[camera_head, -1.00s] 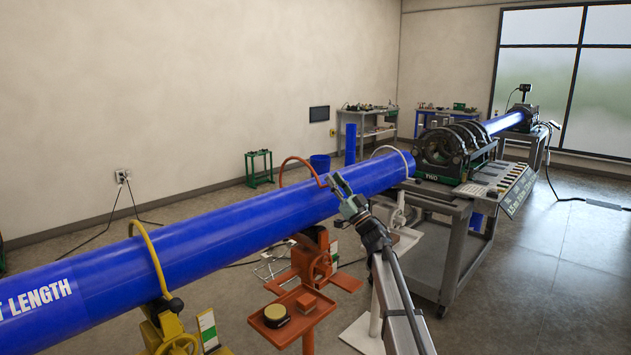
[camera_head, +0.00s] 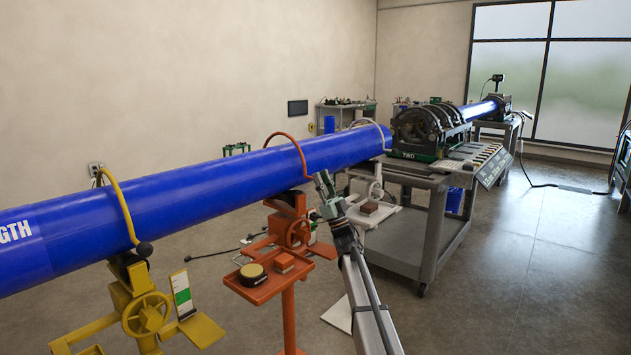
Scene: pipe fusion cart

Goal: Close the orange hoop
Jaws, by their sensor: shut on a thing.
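The orange hoop (camera_head: 299,150) arches over the blue pipe (camera_head: 210,195), its near side running down the pipe's front face. Below it is the orange stand (camera_head: 288,222) with a handwheel. My gripper (camera_head: 322,182) is at the hoop's lower near end, in front of the pipe, and is shut on it. The fingers are small in the view and hide the exact contact. I cannot tell whether the hoop's end touches the stand.
A yellow hoop (camera_head: 122,205) on a yellow stand (camera_head: 140,305) is at left. A white hoop (camera_head: 373,124) is beyond my gripper. An orange tray (camera_head: 262,288) holds a round tin and a block. The fusion cart (camera_head: 425,205) stands at right.

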